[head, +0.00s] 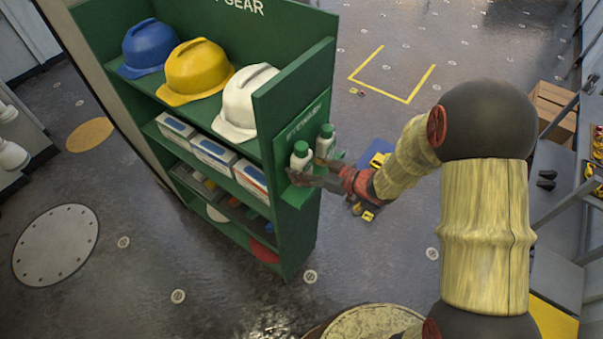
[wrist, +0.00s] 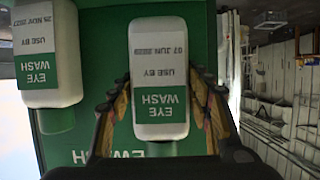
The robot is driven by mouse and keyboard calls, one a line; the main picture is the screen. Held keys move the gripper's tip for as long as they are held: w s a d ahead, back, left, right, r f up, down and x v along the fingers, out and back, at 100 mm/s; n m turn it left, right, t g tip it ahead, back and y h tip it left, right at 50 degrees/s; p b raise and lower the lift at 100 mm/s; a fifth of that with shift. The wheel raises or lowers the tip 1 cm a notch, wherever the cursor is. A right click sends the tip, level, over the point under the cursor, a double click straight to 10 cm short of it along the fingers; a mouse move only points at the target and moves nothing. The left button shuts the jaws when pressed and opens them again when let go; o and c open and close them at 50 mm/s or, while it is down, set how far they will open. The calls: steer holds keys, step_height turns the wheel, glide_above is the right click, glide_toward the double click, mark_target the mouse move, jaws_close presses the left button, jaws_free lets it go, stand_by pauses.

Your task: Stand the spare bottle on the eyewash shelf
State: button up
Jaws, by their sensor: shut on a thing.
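My gripper (head: 316,174) is shut on a white eyewash bottle with a green cap (head: 301,157), the nearer of two at the eyewash shelf (head: 296,197).
The shelf is fixed to the side of a green gear cabinet (head: 288,235) with blue, yellow and white helmets (head: 198,72) on top and boxes (head: 212,155) below. A blue item with yellow parts (head: 372,166) lies on the floor behind my gripper. A bench (head: 572,205) is at right.

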step_height(320, 180, down, 4)
steer(key=shift+a+r, duration=0.1)
steer(key=shift+r, duration=0.15)
steer(key=shift+w+a+f, duration=0.1)
steer(key=shift+w+f, duration=0.1)
steer(key=shift+s, duration=0.1)
steer(key=shift+f, duration=0.15)
steer(key=o, duration=1.6)
